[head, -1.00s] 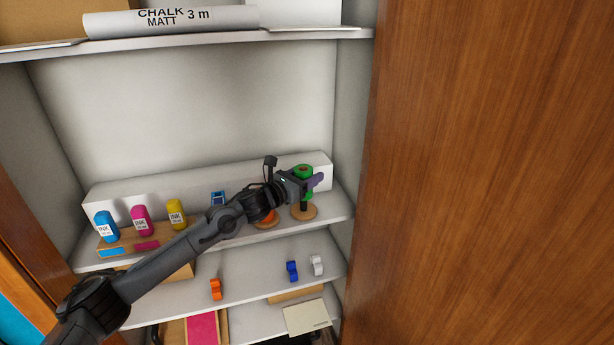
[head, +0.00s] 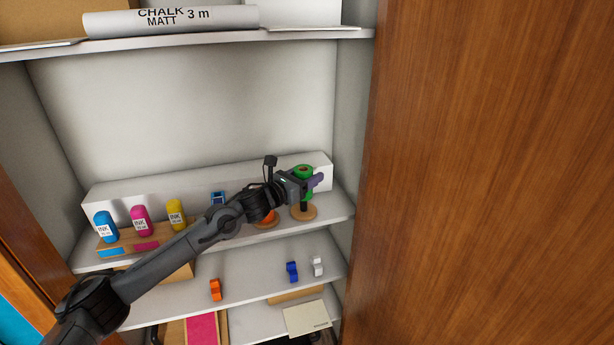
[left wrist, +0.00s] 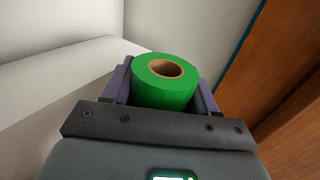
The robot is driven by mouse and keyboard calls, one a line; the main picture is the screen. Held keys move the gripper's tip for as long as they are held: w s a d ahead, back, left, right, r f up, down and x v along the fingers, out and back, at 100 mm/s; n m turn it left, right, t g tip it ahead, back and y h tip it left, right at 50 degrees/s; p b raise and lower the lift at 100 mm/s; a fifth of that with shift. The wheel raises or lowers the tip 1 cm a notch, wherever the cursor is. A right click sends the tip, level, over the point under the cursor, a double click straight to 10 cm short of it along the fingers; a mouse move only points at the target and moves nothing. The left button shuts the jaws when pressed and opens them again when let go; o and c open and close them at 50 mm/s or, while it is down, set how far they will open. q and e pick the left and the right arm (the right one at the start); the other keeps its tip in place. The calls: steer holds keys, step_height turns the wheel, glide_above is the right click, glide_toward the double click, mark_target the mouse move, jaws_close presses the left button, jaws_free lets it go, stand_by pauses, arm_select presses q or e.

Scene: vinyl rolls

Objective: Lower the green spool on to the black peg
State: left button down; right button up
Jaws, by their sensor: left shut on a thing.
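The green spool (head: 303,170) is held upright in my left gripper (head: 312,181) at the right end of the shelf. In the left wrist view the spool (left wrist: 165,95) sits between the two purple fingers, its brown core hole facing up. The black peg (head: 304,207) stands on a round wooden base (head: 304,213) below the spool. The spool appears over the peg, with its lower part partly hidden by my gripper. I cannot tell whether the peg's tip is inside the core. My right gripper is not in view.
An orange spool on a wooden base (head: 265,224) is just left, partly behind my arm. A white block runs behind, and the cabinet's side wall (head: 345,150) is close on the right.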

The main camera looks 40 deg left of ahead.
arm_select(q)
steer(key=shift+f, duration=0.1)
steer(key=shift+f+b, duration=0.15)
steer(key=shift+b, duration=0.15)
steer(key=shift+r, duration=0.55)
stand_by(0.4)
steer(key=shift+r+p, duration=0.4)
steer(key=shift+r, duration=0.1)
stand_by(0.5)
steer(key=shift+c, duration=1.2)
jaws_free()
